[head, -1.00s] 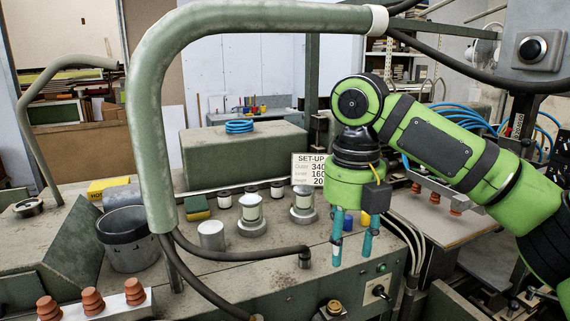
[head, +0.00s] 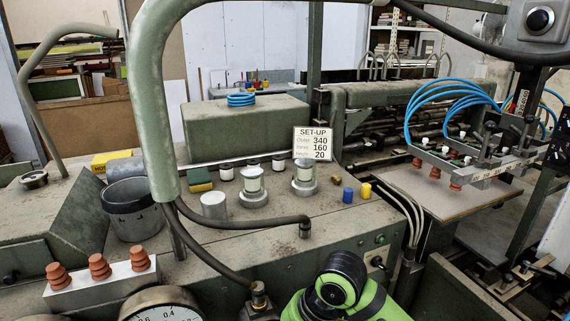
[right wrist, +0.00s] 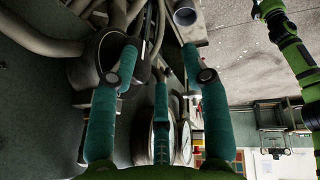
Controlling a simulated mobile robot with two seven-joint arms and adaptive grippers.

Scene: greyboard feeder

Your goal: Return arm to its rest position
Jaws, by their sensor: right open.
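My green right arm (head: 345,292) shows at the bottom of the head view, low in front of the machine top, and its gripper is out of that view. In the right wrist view my right gripper (right wrist: 158,68) is open, with its teal fingers spread and nothing between them. A round dial gauge (right wrist: 181,142) shows behind the fingers. In the head view the gauge (head: 162,308) is at the bottom edge, partly cut off. My left gripper is not in view.
A curved green pipe (head: 150,110) rises in front of the machine top. A set-up card (head: 313,144), a blue cylinder (head: 347,194), a yellow cylinder (head: 365,190) and a dark bucket (head: 132,212) stand on it. Suction cups hang above a board (head: 425,193) at right.

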